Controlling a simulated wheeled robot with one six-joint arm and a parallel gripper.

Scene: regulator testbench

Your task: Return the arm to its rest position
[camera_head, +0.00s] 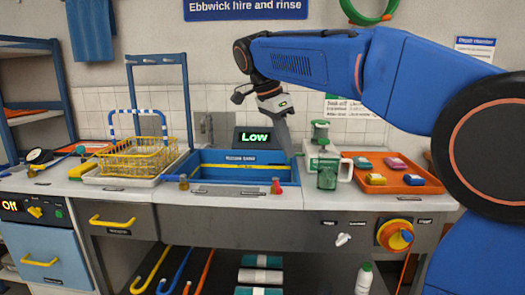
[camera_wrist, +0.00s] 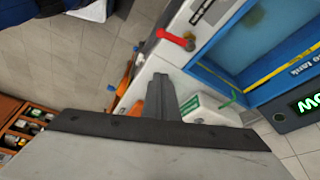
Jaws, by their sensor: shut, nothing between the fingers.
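My arm (camera_head: 310,60) is blue and reaches from the right across the upper part of the head view, with its wrist bent downward. My gripper (camera_head: 287,148) points down, in front of the tiled wall near the right end of the blue tank (camera_head: 292,181). In the wrist view its fingers (camera_wrist: 160,80) are together with nothing between them. The tank shows at the upper right of the wrist view, with a red-handled tap (camera_wrist: 175,39) beside it. Whether the fingertips clear the tank rim is hard to tell.
A lit "Low" display (camera_head: 254,138) stands behind the tank. A yellow wire basket (camera_head: 135,160) stands left. The counter's front strip is mostly clear.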

